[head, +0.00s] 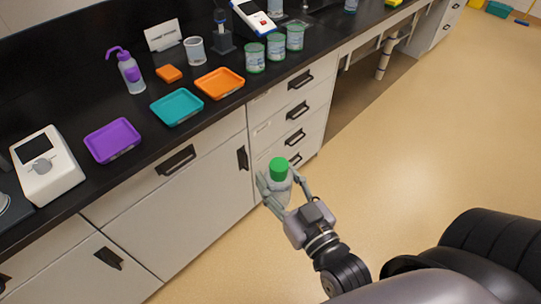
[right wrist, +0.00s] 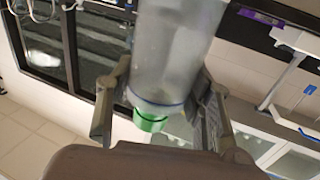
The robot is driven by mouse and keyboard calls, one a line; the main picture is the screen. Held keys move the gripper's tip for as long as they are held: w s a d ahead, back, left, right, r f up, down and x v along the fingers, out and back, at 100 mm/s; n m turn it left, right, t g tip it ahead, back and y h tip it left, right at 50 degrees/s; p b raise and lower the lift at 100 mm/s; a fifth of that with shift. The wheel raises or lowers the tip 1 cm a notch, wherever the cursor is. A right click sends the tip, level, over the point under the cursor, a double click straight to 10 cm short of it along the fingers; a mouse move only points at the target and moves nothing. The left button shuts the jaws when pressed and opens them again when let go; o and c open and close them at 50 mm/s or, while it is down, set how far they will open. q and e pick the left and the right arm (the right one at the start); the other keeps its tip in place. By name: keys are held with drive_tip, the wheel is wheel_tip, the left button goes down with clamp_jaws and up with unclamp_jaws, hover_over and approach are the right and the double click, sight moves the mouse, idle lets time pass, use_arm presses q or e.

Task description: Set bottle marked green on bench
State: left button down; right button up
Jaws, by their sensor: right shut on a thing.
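A clear bottle with a green cap (head: 278,170) is held upright in my right gripper (head: 282,190), in front of the bench drawers and lower than the bench top. In the right wrist view the bottle's translucent body (right wrist: 172,50) sits between the two fingers (right wrist: 160,110), with a green part (right wrist: 150,122) near its end. The black bench top (head: 75,75) runs along the wall behind and to the left of the gripper. My left gripper does not show.
Purple (head: 112,141), teal (head: 177,107) and orange (head: 220,83) trays lie near the bench's front edge. A white device (head: 47,165) stands at left, a wash bottle (head: 130,72) behind the trays. Several jars (head: 255,58) stand right of the orange tray.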

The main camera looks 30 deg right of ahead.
drive_tip(key=w+a+r+n+g+y, duration=0.2)
drive_tip(key=w+a+n+g+y, duration=0.2)
drive_tip(key=a+n+g+y, duration=0.1)
drive_tip(key=w+a+r+n+g+y, duration=0.2)
drive_tip(key=w+a+n+g+y, duration=0.1)
drive_tip(key=a+n+y, duration=0.4)
drive_tip(key=shift+w+a+r+g+y, duration=0.4)
drive_tip(key=shift+a+g+y, duration=0.5)
drive_tip(key=shift+a+y, duration=1)
